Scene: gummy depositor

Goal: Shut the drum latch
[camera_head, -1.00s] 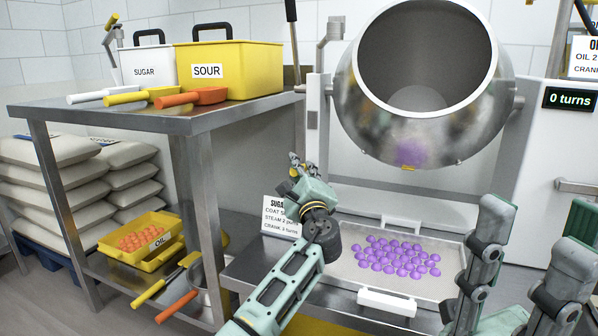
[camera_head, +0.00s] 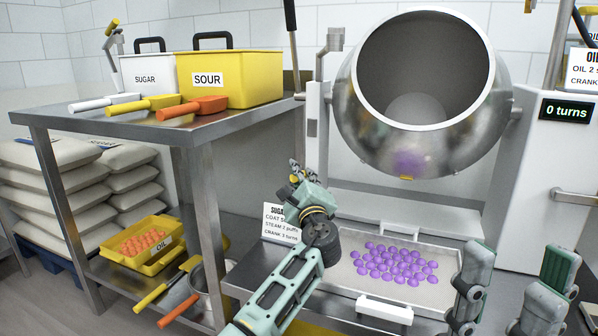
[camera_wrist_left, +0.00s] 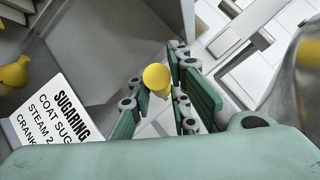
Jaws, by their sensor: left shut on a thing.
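The steel drum (camera_head: 440,150) hangs with its open mouth facing up and forward. My left gripper (camera_head: 296,172) is left of and below the drum, beside the white stand. In the left wrist view its green-padded fingers (camera_wrist_left: 157,95) are closed around a round yellow knob (camera_wrist_left: 156,76). Whether this knob belongs to the drum latch is not clear, as the fingers hide most of what is under it. A small yellow piece (camera_head: 406,178) shows at the drum's underside. My right gripper (camera_head: 518,262) is open and empty at the lower right.
A tray (camera_head: 345,275) of purple gummies lies below the drum. A sugaring card (camera_head: 281,223) stands close to the left gripper. A steel table (camera_head: 130,125) with sugar and sour bins is at left. The counter (camera_head: 565,112) reads 0 turns.

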